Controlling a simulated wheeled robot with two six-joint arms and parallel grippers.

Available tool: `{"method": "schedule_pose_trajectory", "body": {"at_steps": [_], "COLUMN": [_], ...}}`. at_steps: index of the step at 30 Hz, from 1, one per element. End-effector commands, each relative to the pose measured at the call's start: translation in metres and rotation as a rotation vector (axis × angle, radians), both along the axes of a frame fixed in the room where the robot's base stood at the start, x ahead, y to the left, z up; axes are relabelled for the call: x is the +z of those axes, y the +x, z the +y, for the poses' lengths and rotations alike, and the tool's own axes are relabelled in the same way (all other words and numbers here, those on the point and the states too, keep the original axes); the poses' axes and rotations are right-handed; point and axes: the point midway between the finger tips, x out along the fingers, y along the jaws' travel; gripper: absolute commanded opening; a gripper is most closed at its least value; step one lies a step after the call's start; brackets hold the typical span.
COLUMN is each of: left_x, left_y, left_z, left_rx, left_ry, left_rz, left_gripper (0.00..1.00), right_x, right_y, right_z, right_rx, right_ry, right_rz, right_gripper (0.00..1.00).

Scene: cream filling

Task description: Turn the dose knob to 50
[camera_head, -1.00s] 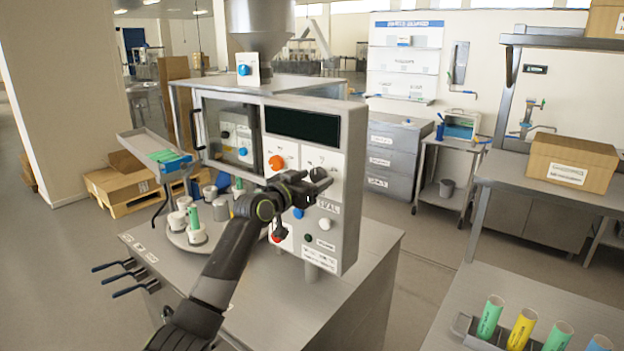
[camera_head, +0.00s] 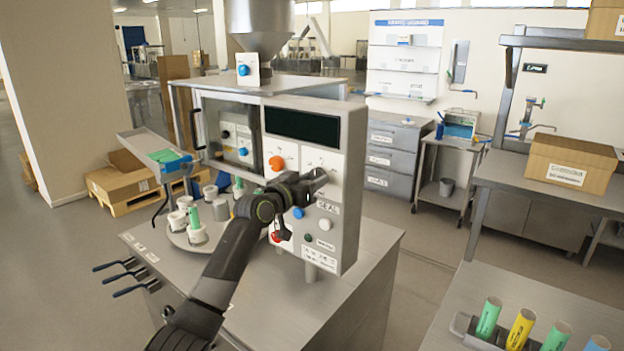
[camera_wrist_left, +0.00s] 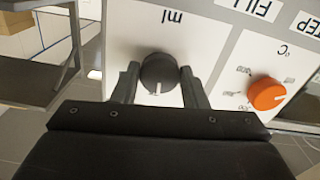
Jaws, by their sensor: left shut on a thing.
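The dose knob is the black round knob (camera_wrist_left: 159,70) on a white panel under the label "ml" in the left wrist view. Its white pointer line points to the bottom of that picture. My left gripper (camera_wrist_left: 158,82) has one finger on each side of the knob and is shut on it. In the head view my left gripper (camera_head: 318,183) is at the machine's front panel, below the dark display (camera_head: 302,126), and hides most of the knob. The dose scale's numbers are not readable. My right gripper is not in view.
An orange knob (camera_head: 277,163) marked °C sits beside the dose knob. Blue (camera_head: 298,213), white (camera_head: 325,224) and red (camera_head: 276,237) buttons lie below on the panel. A turntable with cups (camera_head: 196,237) stands at the left. Coloured tubes (camera_head: 521,329) stand at the lower right.

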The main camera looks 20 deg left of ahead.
Motion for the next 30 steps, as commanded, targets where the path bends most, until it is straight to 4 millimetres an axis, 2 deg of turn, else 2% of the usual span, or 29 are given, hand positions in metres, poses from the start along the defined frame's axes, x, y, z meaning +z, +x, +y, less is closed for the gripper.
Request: {"method": "schedule_pose_trajectory", "body": {"at_steps": [21,30], "left_x": [0.003,0.002], "left_y": [0.000,0.000], "left_z": [-0.001,-0.001], "left_rx": [0.001,0.001], "left_ry": [-0.605,-0.786], "left_rz": [0.222,0.288], "left_gripper": [0.17,0.17], "right_x": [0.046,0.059], "right_y": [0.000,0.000], "right_z": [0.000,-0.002], "right_rx": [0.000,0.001], "right_ry": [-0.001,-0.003], "right_rz": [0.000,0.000], "right_gripper": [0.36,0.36]}}
